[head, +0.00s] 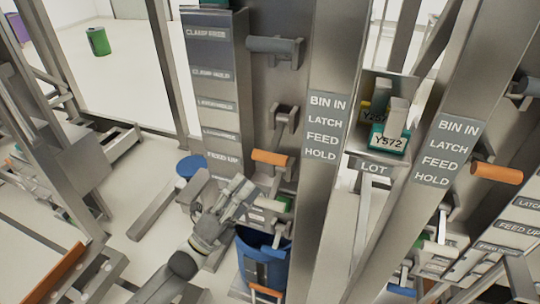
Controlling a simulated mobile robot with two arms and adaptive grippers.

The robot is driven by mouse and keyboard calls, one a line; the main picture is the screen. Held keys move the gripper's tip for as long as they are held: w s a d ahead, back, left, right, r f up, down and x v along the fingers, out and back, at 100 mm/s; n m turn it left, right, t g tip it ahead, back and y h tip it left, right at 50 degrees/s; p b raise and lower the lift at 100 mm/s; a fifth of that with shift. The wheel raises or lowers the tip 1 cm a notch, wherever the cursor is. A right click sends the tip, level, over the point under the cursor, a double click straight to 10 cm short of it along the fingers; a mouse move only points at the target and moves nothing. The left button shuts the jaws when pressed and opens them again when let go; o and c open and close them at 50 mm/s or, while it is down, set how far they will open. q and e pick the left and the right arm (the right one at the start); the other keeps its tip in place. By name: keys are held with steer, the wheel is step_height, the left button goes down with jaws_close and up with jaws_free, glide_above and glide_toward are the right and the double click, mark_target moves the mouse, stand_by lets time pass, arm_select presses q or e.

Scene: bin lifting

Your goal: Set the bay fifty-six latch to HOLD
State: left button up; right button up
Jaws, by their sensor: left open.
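My left gripper (244,193) is open and empty, low in the middle of the head view. It is below and left of an orange-gripped lever (270,157) on a grey column and appears apart from it. Beside this lever is a sign (327,125) reading BIN IN, LATCH, FEED, HOLD. A second orange-gripped lever (497,173) is at the right, next to a like sign (452,150). I cannot read a bay number, so I cannot tell which station is fifty-six. My right gripper is not in view.
A blue bin (262,262) stands below the left lever. Labelled plates (212,90) line the left column. A teal Y572 box (388,141) sits on the LOT shelf between the stations. A green drum (98,41) stands on open floor at the back left.

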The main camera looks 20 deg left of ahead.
mark_target(270, 157)
arm_select(q)
steer(key=p+x, duration=0.1)
steer(key=x, duration=0.2)
steer(key=shift+r, duration=0.25)
steer(key=x, duration=0.2)
steer(key=p+x, duration=0.1)
steer(key=x, duration=0.3)
steer(key=shift+w+f+p, duration=0.2)
steer(key=shift+f+p, duration=0.05)
steer(key=shift+p, duration=0.05)
steer(key=shift+w+d, duration=0.15)
steer(key=shift+w, duration=0.1)
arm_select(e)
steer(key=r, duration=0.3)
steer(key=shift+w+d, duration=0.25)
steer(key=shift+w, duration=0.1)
arm_select(q)
jaws_close()
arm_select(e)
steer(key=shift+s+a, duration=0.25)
